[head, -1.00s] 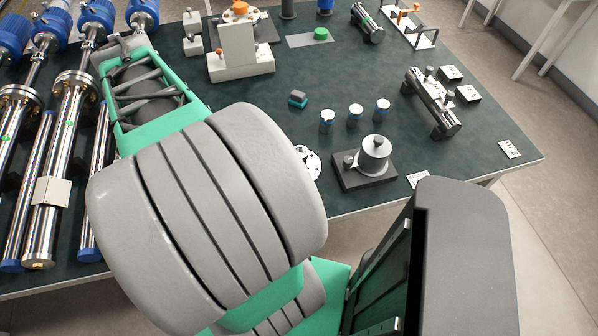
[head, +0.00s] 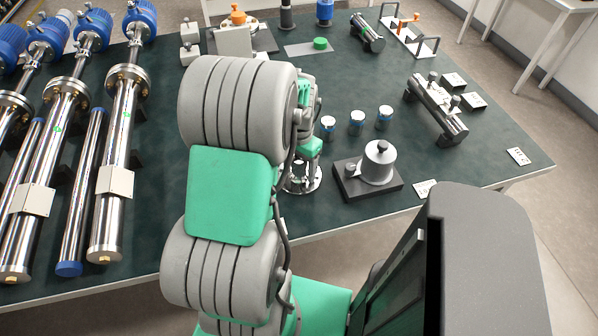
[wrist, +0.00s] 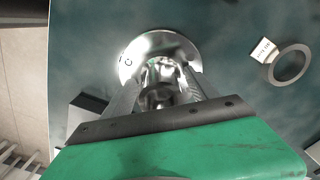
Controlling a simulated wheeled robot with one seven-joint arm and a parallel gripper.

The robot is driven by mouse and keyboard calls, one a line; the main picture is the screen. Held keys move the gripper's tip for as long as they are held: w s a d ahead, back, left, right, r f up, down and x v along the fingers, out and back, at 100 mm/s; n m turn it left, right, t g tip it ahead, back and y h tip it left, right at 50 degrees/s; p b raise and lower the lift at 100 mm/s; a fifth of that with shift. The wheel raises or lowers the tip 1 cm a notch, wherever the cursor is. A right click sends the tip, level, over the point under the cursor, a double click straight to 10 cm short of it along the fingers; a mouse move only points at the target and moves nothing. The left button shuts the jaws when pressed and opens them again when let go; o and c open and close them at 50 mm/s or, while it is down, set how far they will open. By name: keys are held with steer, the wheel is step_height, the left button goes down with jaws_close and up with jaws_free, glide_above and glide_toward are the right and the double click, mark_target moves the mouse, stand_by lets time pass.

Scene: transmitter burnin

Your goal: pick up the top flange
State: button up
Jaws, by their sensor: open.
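The top flange appears to be the shiny round metal disc (wrist: 133,62) below my gripper in the wrist view. Its rim also shows in the head view (head: 314,185), near the table's front edge. My gripper (wrist: 163,78) is open and points down over it, one finger on each side of shiny metal at the disc's middle. I cannot tell whether the fingers touch it. The arm and gripper hide much of the disc in the head view.
A grey cylinder on a dark block (head: 368,181) stands just right of my gripper. Several small metal cups (head: 357,122) stand behind it. Long metal tubes (head: 117,170) lie at left. A grey ring (wrist: 290,65) with a white label (wrist: 264,50) lies right in the wrist view.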

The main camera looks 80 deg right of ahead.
steer(key=shift+c, duration=0.5)
jaws_close()
stand_by(0.4)
steer(key=shift+d+r, duration=0.15)
steer(key=shift+r, duration=0.05)
